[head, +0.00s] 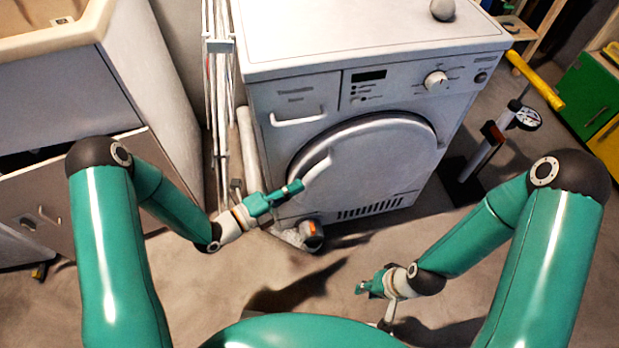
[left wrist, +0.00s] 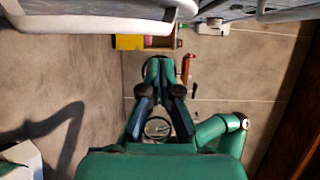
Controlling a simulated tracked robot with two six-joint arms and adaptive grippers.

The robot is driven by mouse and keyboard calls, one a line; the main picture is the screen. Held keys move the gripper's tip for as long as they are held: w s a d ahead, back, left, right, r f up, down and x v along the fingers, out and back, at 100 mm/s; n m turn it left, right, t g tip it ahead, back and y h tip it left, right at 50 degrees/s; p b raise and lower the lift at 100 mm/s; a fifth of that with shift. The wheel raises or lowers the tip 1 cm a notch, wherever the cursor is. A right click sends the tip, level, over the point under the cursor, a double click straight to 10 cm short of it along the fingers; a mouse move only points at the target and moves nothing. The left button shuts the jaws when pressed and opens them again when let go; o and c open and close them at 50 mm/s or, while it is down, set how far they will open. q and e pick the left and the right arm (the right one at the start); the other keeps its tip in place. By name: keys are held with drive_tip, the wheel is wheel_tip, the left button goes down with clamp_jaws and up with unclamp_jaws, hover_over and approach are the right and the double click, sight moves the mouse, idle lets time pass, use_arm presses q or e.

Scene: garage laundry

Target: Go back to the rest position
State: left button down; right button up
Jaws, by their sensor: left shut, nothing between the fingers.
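My left gripper (head: 296,188) is shut and empty, in front of the lower left edge of the round door (head: 375,160) of a white laundry machine (head: 370,45). In the head view its tip overlaps the door's rim; I cannot tell whether they touch. In the left wrist view its fingers (left wrist: 160,66) lie close together with nothing between them. My right gripper (head: 366,287) hangs low over the floor at the lower middle, away from the machine. It is small in view and I cannot tell whether it is open.
A grey round object (head: 443,9) sits on top of the machine. A dark and orange item (head: 312,233) lies on the floor by its front left corner. White pipes (head: 219,95) and a sink cabinet (head: 80,95) stand left. A green cabinet (head: 590,92) stands right. The floor between my arms is largely clear.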

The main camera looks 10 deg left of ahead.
use_arm(q)
drive_tip(key=s+a+f+n+g+y, duration=0.2)
drive_tip(key=s+f+n+g+y, duration=0.45)
drive_tip(key=n, duration=0.85)
drive_tip(key=s+a+f+n+g+y, duration=0.2)
drive_tip(key=s+f+n+g+y, duration=0.15)
drive_tip(key=s+f+n, duration=0.7)
wheel_tip(320, 180, up, 24)
drive_tip(key=s+n+g+p, duration=0.1)
drive_tip(key=n+p, duration=0.3)
drive_tip(key=p, duration=1.7)
drive_tip(key=shift+s+f, duration=0.15)
drive_tip(key=shift+s, duration=0.35)
drive_tip(key=shift+n, duration=0.25)
